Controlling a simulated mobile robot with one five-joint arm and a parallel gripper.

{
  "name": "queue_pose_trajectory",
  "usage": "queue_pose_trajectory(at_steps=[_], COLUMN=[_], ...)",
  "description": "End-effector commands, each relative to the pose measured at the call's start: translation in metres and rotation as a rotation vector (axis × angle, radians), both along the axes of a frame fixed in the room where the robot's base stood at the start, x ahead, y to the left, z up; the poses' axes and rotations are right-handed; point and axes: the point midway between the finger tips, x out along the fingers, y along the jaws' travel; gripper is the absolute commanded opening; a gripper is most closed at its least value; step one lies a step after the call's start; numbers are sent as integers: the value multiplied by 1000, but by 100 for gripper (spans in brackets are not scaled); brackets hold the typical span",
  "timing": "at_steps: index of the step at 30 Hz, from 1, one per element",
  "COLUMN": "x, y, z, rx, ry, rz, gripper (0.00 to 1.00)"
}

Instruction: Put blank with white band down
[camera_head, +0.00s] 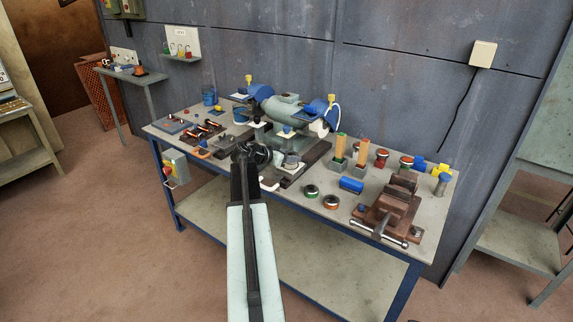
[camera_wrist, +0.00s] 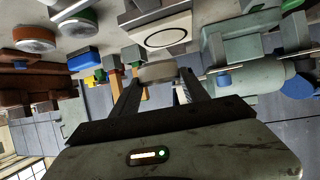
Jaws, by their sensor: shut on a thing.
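My gripper (camera_head: 254,158) is over the workbench, in front of the bench grinder. In the wrist view my gripper (camera_wrist: 157,84) has its two fingers on either side of a grey-beige piece, the blank (camera_wrist: 157,72), and is shut on it. Only a short part of the blank shows between the fingertips, and its white band cannot be made out. In the head view my wrist and arm hide the blank. I cannot tell whether it touches anything below.
The bench grinder (camera_head: 284,108) stands behind my gripper. Tools crowd the bench's left end. Bare benchtop (camera_head: 300,212) shows near the front edge.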

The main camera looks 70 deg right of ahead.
Motion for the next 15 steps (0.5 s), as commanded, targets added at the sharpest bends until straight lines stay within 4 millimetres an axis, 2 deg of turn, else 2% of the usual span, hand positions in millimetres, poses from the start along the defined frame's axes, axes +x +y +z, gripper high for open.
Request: queue_pose_trajectory(at_steps=[1, 3, 11, 15], x=[7, 10, 16, 15], y=[-11, -17, -25, -25], z=[-1, -2, -3, -32], rx=[-1, -1, -1, -1], ry=[1, 1, 0, 1], rz=[0, 0, 0, -1], gripper=[0, 0, 0, 0])
